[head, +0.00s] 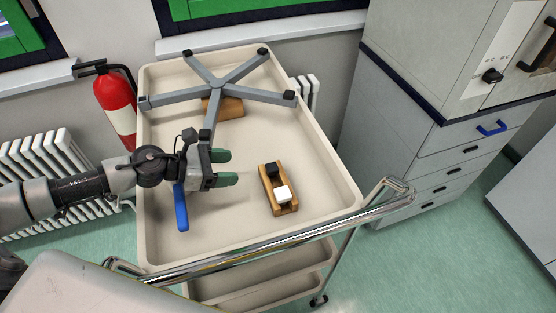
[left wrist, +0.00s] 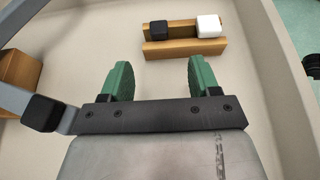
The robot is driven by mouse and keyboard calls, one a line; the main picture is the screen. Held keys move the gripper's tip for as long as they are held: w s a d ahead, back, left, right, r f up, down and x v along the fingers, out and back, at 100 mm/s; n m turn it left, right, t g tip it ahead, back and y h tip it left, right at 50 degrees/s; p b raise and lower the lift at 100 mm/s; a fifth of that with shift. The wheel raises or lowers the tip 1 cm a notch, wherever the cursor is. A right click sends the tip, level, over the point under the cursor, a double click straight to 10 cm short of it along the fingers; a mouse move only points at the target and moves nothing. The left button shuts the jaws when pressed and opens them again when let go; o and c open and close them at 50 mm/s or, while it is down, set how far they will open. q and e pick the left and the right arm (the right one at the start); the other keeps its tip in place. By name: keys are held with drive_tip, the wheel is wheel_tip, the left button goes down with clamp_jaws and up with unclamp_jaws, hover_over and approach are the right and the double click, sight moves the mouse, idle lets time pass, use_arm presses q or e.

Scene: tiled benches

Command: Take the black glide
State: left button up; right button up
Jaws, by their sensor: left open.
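The black glide (head: 273,168) is a small dark block at the far end of a wooden holder (head: 267,184) on the cart's top tray. A white glide (head: 283,193) sits at the holder's near end. In the left wrist view the black glide (left wrist: 159,30) is at the left and the white one (left wrist: 209,26) at the right of the holder (left wrist: 185,48). My left gripper (head: 229,168) has green fingers, open and empty, to the left of the holder. In the left wrist view its fingertips (left wrist: 157,72) point toward the holder and are apart from it. My right gripper is not in view.
A grey five-legged chair base (head: 218,86) with black glides on its legs rests over a wooden block (head: 226,107) at the tray's back. A blue-handled tool (head: 181,207) lies under my left gripper. The tray (head: 318,185) has a raised rim and a metal rail (head: 270,240) in front.

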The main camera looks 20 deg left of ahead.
sight(271, 167)
use_arm(q)
drive_tip(key=shift+w+d+p, duration=0.35)
drive_tip(key=shift+w+d, duration=0.05)
drive_tip(key=shift+w, duration=0.4)
drive_tip(key=p+x, duration=0.2)
drive_tip(key=x, duration=0.1)
drive_tip(key=shift+d, duration=0.3)
drive_tip(key=shift+w+d+f, duration=0.25)
drive_tip(key=shift+d+f, duration=0.05)
drive_tip(key=shift+d, duration=0.2)
drive_tip(key=shift+w+d+f+p, duration=0.1)
drive_tip(key=shift+w+d+p, duration=0.1)
drive_tip(key=shift+d+p, duration=0.25)
drive_tip(key=p+x, duration=0.2)
drive_tip(key=x, duration=0.1)
drive_tip(key=shift+w+d+f, duration=0.1)
drive_tip(key=shift+f, duration=0.2)
drive_tip(key=shift+w+d+f, duration=0.2)
drive_tip(key=shift+d+f, duration=0.05)
drive_tip(key=shift+d, duration=0.05)
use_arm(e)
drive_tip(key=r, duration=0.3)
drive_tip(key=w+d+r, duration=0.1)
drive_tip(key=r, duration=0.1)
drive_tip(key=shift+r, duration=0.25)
use_arm(q)
drive_tip(key=shift+c, duration=0.2)
drive_tip(key=c, duration=1)
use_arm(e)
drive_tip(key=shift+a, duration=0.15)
